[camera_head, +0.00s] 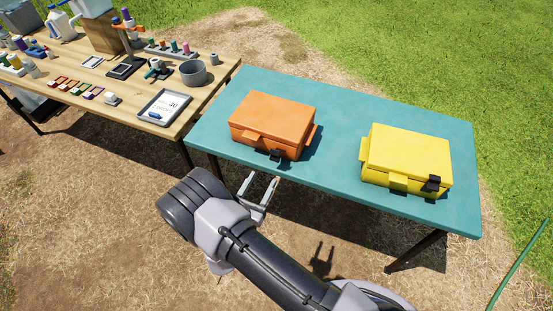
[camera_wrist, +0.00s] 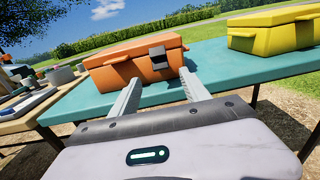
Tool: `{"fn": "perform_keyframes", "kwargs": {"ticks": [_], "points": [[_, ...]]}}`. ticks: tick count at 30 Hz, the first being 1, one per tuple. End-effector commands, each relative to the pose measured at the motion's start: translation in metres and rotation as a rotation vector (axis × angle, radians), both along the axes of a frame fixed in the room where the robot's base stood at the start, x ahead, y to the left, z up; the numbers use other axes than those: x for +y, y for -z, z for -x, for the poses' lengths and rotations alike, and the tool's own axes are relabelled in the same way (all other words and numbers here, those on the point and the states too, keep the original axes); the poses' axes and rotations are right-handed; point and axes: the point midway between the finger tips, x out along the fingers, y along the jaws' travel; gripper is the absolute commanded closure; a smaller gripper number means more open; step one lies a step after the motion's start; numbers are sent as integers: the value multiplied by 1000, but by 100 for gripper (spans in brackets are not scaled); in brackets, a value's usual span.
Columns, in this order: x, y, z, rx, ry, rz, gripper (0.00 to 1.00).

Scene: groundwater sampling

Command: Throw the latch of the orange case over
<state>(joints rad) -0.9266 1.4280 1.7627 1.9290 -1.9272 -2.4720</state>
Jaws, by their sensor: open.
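The orange case (camera_head: 272,122) stands with its lid down on the left part of the teal table (camera_head: 330,92). Its dark latch (camera_head: 276,154) is on the front face, toward the right of that face. The case also shows in the wrist view (camera_wrist: 134,63), with the latch (camera_wrist: 158,57) at the lid seam. My gripper (camera_head: 262,184) is open and empty, in front of the table's near edge and short of the case. In the wrist view its two fingers (camera_wrist: 160,88) point toward the case, with the latch above the gap between them.
A yellow case (camera_head: 408,158) with a dark latch (camera_head: 432,184) stands on the right of the teal table. A wooden table (camera_head: 120,85) to the left holds a grey pot (camera_head: 193,73), a clipboard (camera_head: 164,107) and several bottles. Bare teal tabletop lies between the two cases.

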Motion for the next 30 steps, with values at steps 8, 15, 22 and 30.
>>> {"fn": "perform_keyframes", "kwargs": {"ticks": [8, 15, 22, 30], "points": [[-30, 3, -71, -3, 3, -2, 45], [-39, 1, -98, -3, 1, -1, 45], [-40, 0, -100, -2, -1, -1, 45], [-40, 0, -100, -2, 0, -1, 89]]}}
